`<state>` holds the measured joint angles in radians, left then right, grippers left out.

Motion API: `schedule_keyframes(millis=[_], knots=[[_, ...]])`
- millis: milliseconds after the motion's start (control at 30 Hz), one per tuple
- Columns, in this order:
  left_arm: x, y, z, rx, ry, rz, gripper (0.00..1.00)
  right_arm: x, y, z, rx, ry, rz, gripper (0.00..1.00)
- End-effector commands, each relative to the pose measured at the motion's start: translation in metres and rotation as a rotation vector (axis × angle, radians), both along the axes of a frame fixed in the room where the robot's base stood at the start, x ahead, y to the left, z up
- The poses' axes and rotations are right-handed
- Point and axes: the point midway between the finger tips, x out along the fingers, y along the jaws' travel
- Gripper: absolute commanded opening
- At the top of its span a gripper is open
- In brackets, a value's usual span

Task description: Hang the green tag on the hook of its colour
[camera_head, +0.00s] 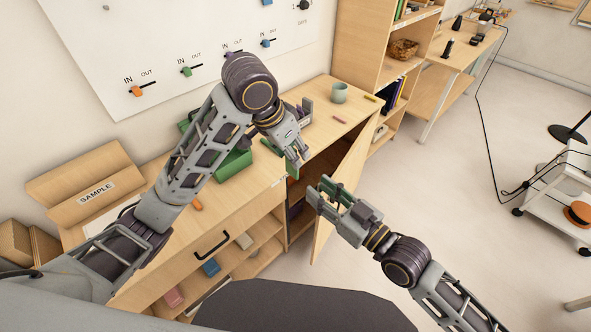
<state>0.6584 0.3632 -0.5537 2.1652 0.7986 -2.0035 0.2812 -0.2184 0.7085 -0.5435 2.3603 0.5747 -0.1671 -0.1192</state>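On the white wall board, a small green piece (187,71) sits on a black bar marked IN and OUT, between similar orange (137,91) and blue (265,43) pieces. I cannot make out a separate green tag with certainty. One finger side looks green; I cannot tell whether this is a pad or a thin green object.
A green bin (233,163) stands on the cabinet top, partly behind my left arm. A green cup (340,93) stands at its far end. The cabinet door (343,185) is swung open beside my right gripper. A SAMPLE box (95,190) is at left.

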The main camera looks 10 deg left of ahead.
Motion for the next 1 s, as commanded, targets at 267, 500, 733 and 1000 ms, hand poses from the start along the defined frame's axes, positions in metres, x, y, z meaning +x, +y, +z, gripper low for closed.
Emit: schedule_keyframes(millis=[267, 500, 733, 1000], knots=[[0.000, 0.000, 0.000, 0.000, 0.000, 0.000, 0.20, 0.013, 0.016, 0.001, 0.002, -0.003, 0.001, 0.33], [0.000, 0.000, 0.000, 0.000, 0.000, 0.000, 0.20, 0.025, 0.030, 0.001, 0.002, -0.002, 0.001, 0.33], [0.000, 0.000, 0.000, 0.000, 0.000, 0.000, 0.20, 0.036, 0.044, 0.001, 0.002, -0.003, 0.001, 0.33], [0.000, 0.000, 0.000, 0.000, 0.000, 0.000, 0.20, 0.050, 0.060, 0.001, 0.002, -0.001, 0.002, 0.33]])
